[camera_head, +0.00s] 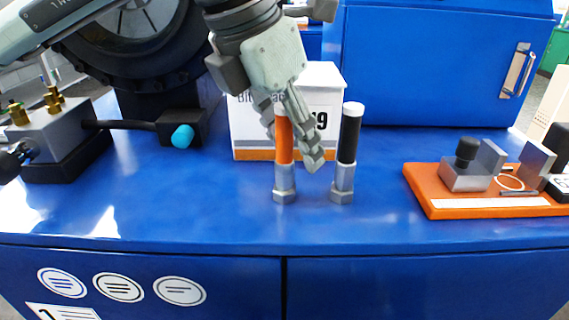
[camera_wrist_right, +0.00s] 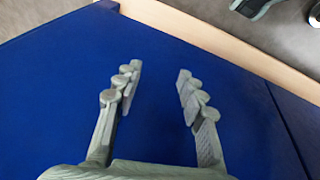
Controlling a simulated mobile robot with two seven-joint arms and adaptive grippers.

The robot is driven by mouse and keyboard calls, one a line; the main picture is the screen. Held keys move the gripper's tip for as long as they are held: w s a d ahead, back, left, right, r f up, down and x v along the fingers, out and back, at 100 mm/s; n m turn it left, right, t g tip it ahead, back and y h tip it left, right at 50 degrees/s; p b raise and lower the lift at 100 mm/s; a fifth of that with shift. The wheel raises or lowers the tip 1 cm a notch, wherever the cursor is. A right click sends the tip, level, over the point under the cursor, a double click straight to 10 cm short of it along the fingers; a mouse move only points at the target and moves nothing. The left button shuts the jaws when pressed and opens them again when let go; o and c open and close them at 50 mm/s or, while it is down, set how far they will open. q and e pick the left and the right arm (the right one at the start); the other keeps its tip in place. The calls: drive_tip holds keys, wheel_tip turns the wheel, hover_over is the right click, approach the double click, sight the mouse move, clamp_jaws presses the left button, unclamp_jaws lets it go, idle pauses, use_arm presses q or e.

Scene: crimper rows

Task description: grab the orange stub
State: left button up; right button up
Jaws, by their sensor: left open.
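The orange stub (camera_head: 284,142) stands upright on the blue bench, with a grey metal sleeve and hex foot below its orange part. A similar black stub (camera_head: 348,140) with a white cap stands just to its right. My left gripper (camera_head: 292,147) reaches down from above, open, with one finger on each side of the orange stub's upper part in the picture. I cannot tell whether a finger touches it. The orange stub's top is partly hidden. My right gripper (camera_wrist_right: 160,75) is open and empty over a blue surface in the right wrist view.
A white box (camera_head: 245,125) with an orange stripe stands close behind the stubs. An orange tray (camera_head: 480,212) with metal parts lies at the right. A grey block with brass fittings (camera_head: 50,130) and a cyan knob (camera_head: 183,137) are at the left. The bench front is clear.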

use_arm(q)
clamp_jaws()
drive_tip(key=shift+r, duration=0.1)
idle(0.4)
